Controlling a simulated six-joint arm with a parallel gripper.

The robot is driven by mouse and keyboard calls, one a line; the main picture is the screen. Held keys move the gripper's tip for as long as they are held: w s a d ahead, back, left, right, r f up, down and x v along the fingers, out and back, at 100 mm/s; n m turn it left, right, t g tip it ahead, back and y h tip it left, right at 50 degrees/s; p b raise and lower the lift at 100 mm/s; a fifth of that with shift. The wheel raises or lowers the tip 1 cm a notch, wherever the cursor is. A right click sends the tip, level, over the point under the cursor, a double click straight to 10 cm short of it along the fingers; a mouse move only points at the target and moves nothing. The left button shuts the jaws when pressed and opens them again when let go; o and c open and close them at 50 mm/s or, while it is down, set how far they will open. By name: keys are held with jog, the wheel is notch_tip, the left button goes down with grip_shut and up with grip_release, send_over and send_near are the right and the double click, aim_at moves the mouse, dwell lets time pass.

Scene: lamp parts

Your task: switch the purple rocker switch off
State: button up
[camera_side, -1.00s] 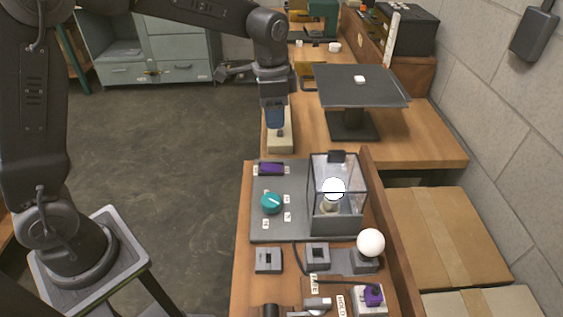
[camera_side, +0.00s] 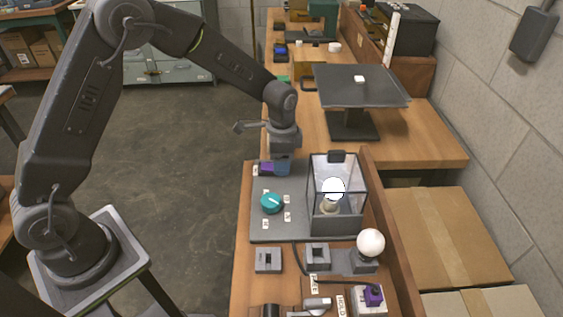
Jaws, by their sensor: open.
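The purple rocker switch (camera_side: 266,168) sits at the back left of the grey panel (camera_side: 288,232). My gripper (camera_side: 282,168) is right above the switch's right part and hides it. I cannot tell whether the gripper touches the switch. The fingers are open, pointing down, with nothing seen between them. A white lamp bulb (camera_side: 333,188) glows inside the clear-walled box (camera_side: 337,222) at the right of the panel.
A teal knob (camera_side: 271,203) stands on the panel just in front of the switch. A white globe bulb (camera_side: 370,242) and grey sockets (camera_side: 268,261) are nearer the front. A dark raised platform (camera_side: 361,86) stands behind the box.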

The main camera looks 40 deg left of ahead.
jog(key=shift+f, duration=0.65)
jog(key=shift+c, duration=0.4)
jog(key=c, duration=0.8)
jog(key=shift+s+r+t+h, duration=0.15)
jog(key=shift+r+t+h, duration=0.1)
jog(key=shift+t+h, duration=0.5)
jog(key=shift+s+r+t+h, duration=0.15)
jog(key=shift+r+t+h, duration=0.05)
jog(key=shift+t+h, duration=0.5)
jog(key=shift+c, duration=0.2)
jog(key=shift+a+h, duration=0.2)
jog(key=shift+h, duration=0.05)
jog(key=o, duration=0.9)
jog(key=shift+a, duration=0.1)
